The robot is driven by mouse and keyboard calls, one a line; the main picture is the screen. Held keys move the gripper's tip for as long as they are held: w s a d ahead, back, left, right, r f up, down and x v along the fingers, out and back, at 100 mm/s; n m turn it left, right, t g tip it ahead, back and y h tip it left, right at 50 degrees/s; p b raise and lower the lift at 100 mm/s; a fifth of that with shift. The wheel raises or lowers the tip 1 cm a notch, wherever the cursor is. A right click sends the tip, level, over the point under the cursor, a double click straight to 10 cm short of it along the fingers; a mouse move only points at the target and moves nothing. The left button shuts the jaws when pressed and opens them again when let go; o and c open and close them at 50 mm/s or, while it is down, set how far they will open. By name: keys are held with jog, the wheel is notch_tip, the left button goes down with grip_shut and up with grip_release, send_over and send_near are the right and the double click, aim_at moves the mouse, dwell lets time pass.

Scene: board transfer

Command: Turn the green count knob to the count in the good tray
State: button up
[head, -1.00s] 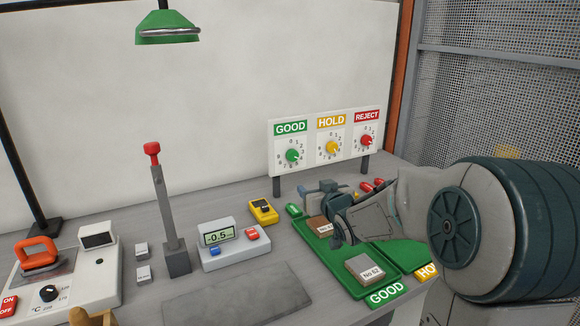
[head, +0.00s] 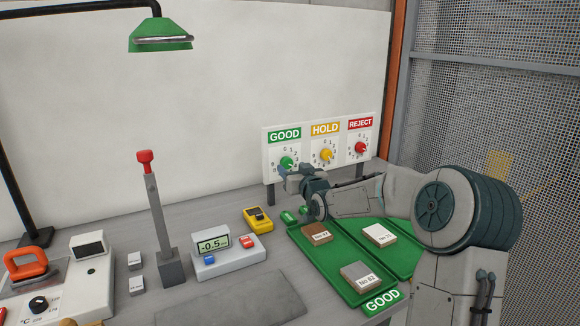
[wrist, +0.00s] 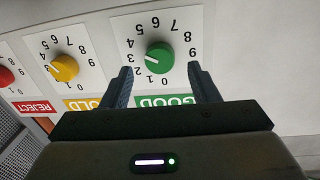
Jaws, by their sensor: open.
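The green count knob (head: 287,162) sits under the GOOD label on the white dial panel. In the wrist view, which shows the panel upside down, the green knob (wrist: 159,57) has its white mark toward about 3. My gripper (wrist: 163,74) is open, its fingers apart on the label side of the knob, and does not hold it. In the head view my gripper (head: 290,182) is just below the green dial. The good tray (head: 337,264) shows two boards, a brown one (head: 317,233) and a grey one (head: 361,276); my arm may hide part of the tray.
A yellow knob (head: 326,154) and a red knob (head: 360,148) are on the same panel. A pale board (head: 378,233) lies in the tray to the right. A yellow meter (head: 258,218) and a grey display box (head: 228,258) stand left of the trays.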

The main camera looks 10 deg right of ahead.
aim_at(287, 163)
jog(key=shift+x, duration=1.4)
jog(key=c, duration=1)
